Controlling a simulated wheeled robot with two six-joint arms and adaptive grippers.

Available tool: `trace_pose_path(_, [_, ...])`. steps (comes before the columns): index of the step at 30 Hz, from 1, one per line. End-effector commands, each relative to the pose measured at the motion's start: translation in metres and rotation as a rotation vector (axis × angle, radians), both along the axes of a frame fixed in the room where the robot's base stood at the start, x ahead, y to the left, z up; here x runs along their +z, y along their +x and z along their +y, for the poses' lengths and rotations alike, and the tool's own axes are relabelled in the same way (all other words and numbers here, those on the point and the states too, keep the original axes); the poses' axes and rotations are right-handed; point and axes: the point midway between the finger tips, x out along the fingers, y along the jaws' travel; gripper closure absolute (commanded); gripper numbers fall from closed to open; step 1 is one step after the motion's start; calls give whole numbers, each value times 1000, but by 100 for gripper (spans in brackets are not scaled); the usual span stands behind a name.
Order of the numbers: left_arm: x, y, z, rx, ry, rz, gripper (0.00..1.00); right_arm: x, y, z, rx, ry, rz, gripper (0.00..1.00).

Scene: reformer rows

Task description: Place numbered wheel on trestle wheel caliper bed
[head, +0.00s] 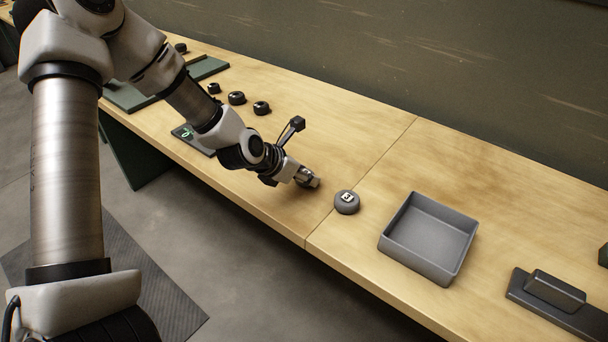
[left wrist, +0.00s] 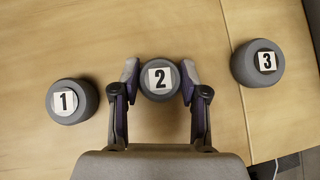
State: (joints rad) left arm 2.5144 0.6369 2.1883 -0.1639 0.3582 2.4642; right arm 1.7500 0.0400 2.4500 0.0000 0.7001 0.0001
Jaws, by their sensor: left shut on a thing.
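My left gripper (head: 309,180) is low over the wooden bench. In the left wrist view its fingers (left wrist: 160,80) are shut on the sides of a grey round wheel marked 2 (left wrist: 160,80). The wheel marked 1 (left wrist: 72,101) sits apart on the left in that view, and the wheel marked 3 (left wrist: 257,63) on the right. Wheel 3 also shows in the head view (head: 346,203), just right of the gripper. Wheel 1 is hidden behind my arm in the head view. I cannot tell which fixture is the caliper bed. My right gripper is not in view.
A grey open tray (head: 428,240) stands empty right of wheel 3. A dark block on a base (head: 556,291) is farther right. Several small black round pieces (head: 237,98), a dark panel with a green mark (head: 189,135) and green boards (head: 130,97) are at left.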

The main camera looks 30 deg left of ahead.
Motion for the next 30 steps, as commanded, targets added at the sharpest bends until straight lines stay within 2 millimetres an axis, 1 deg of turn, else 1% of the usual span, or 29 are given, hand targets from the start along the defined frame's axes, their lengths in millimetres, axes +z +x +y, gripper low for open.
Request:
trace_pose_path(1, [9, 0, 0, 0, -1, -2, 97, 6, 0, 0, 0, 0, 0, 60])
trace_pose_path(6, [35, 0, 0, 0, 1, -3, 97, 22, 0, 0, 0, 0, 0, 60])
trace_pose_path(7, [33, -3, -2, -1, -1, -1, 97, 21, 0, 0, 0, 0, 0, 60])
trace_pose_path(11, [32, -27, -17, -3, -1, 2, 97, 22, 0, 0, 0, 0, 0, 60])
trace_pose_path(18, [34, -71, -43, -3, 1, 0, 97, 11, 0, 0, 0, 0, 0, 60])
trace_pose_path(19, [42, -70, -42, 1, 8, 4, 97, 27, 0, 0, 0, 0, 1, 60])
trace_pose_path(20, [44, -70, -41, 4, 15, 6, 97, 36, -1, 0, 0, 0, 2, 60])
trace_pose_path(26, [46, -73, -41, 12, 35, 10, 97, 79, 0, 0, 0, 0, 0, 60])
trace_pose_path(30, [49, -81, -46, 8, 29, 9, 97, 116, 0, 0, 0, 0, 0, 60])
